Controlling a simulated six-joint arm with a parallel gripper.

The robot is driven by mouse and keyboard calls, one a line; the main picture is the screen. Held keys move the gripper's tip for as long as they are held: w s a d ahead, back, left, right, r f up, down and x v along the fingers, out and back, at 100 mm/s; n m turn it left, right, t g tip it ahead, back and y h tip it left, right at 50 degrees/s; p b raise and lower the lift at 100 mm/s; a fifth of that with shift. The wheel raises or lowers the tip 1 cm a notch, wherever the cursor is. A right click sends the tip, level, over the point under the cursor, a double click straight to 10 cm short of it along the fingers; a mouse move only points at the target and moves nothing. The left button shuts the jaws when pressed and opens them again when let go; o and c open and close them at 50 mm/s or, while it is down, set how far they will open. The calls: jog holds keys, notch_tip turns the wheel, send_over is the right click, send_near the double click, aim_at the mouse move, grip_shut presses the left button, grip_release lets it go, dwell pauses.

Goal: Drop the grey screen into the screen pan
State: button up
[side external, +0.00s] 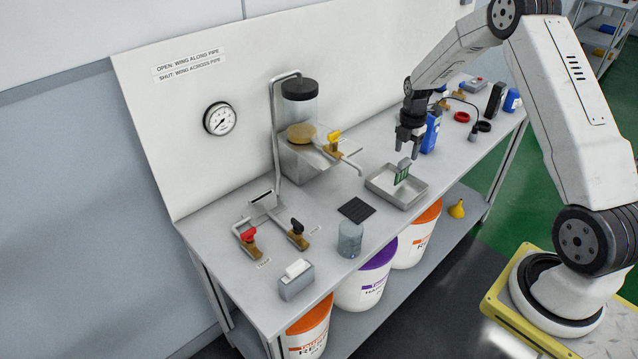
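A small upright piece with a grey top and a green panel with pale marks (401,174) shows directly below my gripper, against the screen pan. It may be the grey screen, but it is too small to be sure. The screen pan (378,191) is a shallow rectangular metal tray on the bench. My gripper (410,154) points down above the pan, its fingertips close to the top of the piece. I cannot tell whether the fingers hold it or whether it touches the pan floor.
A dark flat square (356,209) and a clear cup (350,240) are left of the pan. A blue bottle (431,132) stands close behind my gripper. A valve outlet pipe (349,165) ends near the pan's left side. Red-handled (250,241) and black-handled (298,235) valves are further left.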

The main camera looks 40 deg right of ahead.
aim_at(403, 161)
jog(key=shift+r, duration=0.15)
notch_tip(403, 161, up, 8)
jog(key=shift+f, duration=0.2)
dwell(0.6)
jog(key=shift+a, duration=0.15)
jog(key=s+a+r+m+t, duration=0.15)
jog(key=s+a+m, duration=0.25)
jog(key=a+m, duration=0.7)
jog(key=s+a+m+t, duration=0.1)
jog(key=s+a+m, duration=0.6)
jog(key=s+a, duration=0.5)
jog(key=shift+a, duration=1)
